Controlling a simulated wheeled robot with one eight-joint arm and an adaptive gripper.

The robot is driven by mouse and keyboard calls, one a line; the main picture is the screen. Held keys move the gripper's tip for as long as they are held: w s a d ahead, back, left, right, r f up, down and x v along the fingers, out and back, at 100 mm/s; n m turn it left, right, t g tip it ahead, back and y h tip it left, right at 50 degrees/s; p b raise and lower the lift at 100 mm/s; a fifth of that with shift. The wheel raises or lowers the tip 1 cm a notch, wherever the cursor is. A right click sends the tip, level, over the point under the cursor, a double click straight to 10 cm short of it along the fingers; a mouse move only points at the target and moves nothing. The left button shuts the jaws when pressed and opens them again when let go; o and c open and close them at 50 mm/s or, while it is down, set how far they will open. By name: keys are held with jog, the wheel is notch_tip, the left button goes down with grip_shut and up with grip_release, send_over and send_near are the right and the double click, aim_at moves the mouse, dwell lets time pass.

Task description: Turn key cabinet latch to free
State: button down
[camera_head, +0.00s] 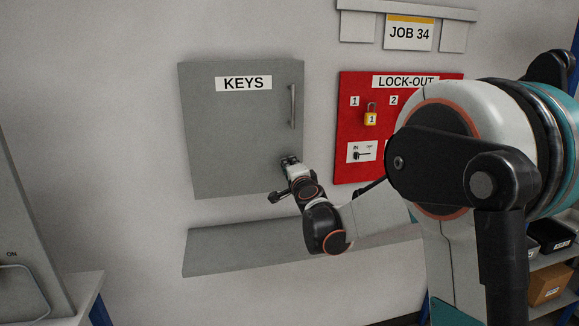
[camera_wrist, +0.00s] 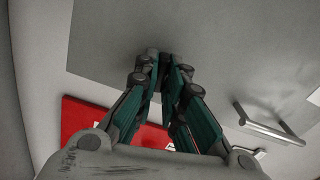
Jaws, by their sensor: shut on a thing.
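The grey key cabinet (camera_head: 225,130), labelled KEYS, hangs on the wall with its door closed; its door also fills the upper part of the wrist view (camera_wrist: 235,45). My gripper (camera_head: 288,161) is at the door's lower right, below the vertical bar handle (camera_head: 292,105). In the wrist view my gripper (camera_wrist: 164,65) has its fingers close together at the door face, shut on the latch. The fingers hide nearly all of the latch, so its angle cannot be told. The bar handle also shows in the wrist view (camera_wrist: 268,127), clear of the fingers.
A red LOCK-OUT board (camera_head: 345,125) with a yellow padlock (camera_head: 370,118) hangs right of the cabinet. A grey shelf (camera_head: 230,250) runs below it. A JOB 34 sign (camera_head: 408,34) is above the board. My arm covers much of the right side.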

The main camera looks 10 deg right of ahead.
jog(key=shift+m, duration=1)
jog(key=shift+f, duration=0.1)
jog(key=c, duration=1.7)
grip_release()
jog(key=shift+s, duration=0.1)
jog(key=s, duration=1.2)
jog(key=shift+w, duration=0.1)
